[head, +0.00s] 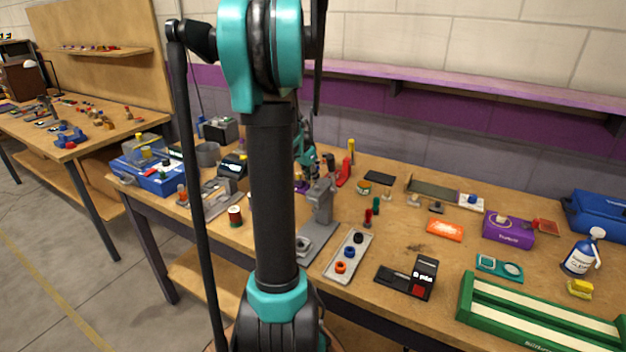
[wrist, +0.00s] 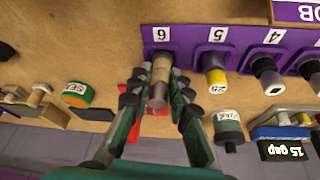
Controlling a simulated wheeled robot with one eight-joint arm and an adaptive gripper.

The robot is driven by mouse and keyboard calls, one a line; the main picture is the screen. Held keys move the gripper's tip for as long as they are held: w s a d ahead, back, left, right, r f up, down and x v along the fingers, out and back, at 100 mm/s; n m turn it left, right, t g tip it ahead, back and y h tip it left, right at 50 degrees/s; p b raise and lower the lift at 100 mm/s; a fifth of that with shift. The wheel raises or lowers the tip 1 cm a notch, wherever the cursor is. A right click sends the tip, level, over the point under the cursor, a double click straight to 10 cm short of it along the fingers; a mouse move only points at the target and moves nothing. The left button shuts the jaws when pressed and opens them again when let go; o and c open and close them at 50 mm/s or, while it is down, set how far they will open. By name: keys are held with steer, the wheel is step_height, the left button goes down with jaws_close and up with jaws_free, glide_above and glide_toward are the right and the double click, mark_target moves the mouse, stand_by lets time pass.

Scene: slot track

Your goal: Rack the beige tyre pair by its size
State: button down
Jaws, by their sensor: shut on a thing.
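The beige tyre pair (wrist: 160,78) shows in the wrist view as a small beige cylinder with a greyish lower end. My gripper (wrist: 159,88) is shut on it, one dark finger on each side. The purple rack (wrist: 190,50) lies just beyond, with white labels that appear to read 6, 5 and 4. The pair lines up with the place at label 6; its far end overlaps the rack there, and I cannot tell how deep it sits.
A yellow-ended piece (wrist: 216,78) occupies the place at label 5, and a dark one (wrist: 267,73) the place at 4. A green-topped cylinder (wrist: 228,124) and an orange-and-green tin (wrist: 76,95) stand nearby. A red item (wrist: 131,88) shows behind the fingers.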

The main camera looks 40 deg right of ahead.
steer(key=c, duration=1.4)
jaws_free()
steer(key=shift+f, duration=0.1)
steer(key=v, duration=1.2)
steer(key=shift+a, duration=0.1)
